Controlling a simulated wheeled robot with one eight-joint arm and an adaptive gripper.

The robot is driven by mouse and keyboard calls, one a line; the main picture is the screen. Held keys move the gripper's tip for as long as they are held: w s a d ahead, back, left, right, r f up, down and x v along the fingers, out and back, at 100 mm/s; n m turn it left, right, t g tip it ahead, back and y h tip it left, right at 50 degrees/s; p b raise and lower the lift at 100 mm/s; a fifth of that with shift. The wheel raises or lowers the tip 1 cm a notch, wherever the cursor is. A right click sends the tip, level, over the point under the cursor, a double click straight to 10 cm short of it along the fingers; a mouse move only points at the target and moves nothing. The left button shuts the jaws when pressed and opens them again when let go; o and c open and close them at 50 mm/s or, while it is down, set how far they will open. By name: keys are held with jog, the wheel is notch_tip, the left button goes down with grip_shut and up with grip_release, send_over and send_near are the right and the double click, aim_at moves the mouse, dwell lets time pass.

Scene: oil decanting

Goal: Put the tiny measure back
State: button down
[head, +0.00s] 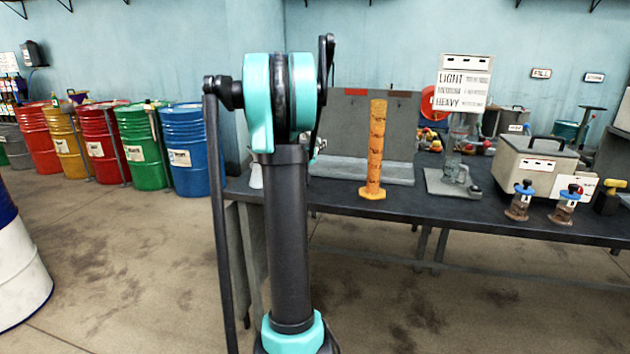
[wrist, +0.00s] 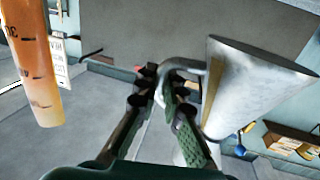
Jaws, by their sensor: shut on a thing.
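In the wrist view, my gripper (wrist: 168,92) is shut on the loop handle of a small grey metal measure (wrist: 245,85). The measure is cone-shaped and lies to the right of the fingers, with its wide end towards the upper right. In the head view my own arm hides the gripper and most of what it holds. A small pale cone-shaped thing (head: 256,175) shows just left of my arm at the bench's left end; I cannot tell whether it is the same measure.
An orange graduated cylinder (head: 375,150) stands upright on the dark bench (head: 420,212); it is close at the left in the wrist view (wrist: 38,70). A grey panel and ledge (head: 345,166) stand behind it. A grey box (head: 535,165) and two blue-topped jars are to the right.

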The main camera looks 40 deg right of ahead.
notch_tip(320, 180, down, 13)
jog(key=shift+f, duration=0.2)
dwell(0.3)
jog(key=c, duration=1.6)
grip_release()
jog(key=shift+f, duration=0.1)
jog(key=shift+c, duration=0.2)
jog(key=s+a+f+n+g+y, duration=0.1)
jog(key=s+a+f+n+y, duration=0.3)
jog(key=s+a, duration=0.5)
jog(key=s+a+f+n+g+y, duration=0.2)
jog(key=s+a, duration=0.8)
jog(key=a, duration=1.1)
jog(key=s+a+f+n+g+y, duration=0.1)
jog(key=s+a+f+n+y, duration=0.5)
jog(key=a, duration=1)
jog(key=s+y, duration=0.3)
jog(key=s, duration=0.1)
jog(key=shift+s+f+g+y, duration=0.15)
jog(key=shift+f+g+y, duration=0.15)
jog(key=shift+f+y, duration=0.1)
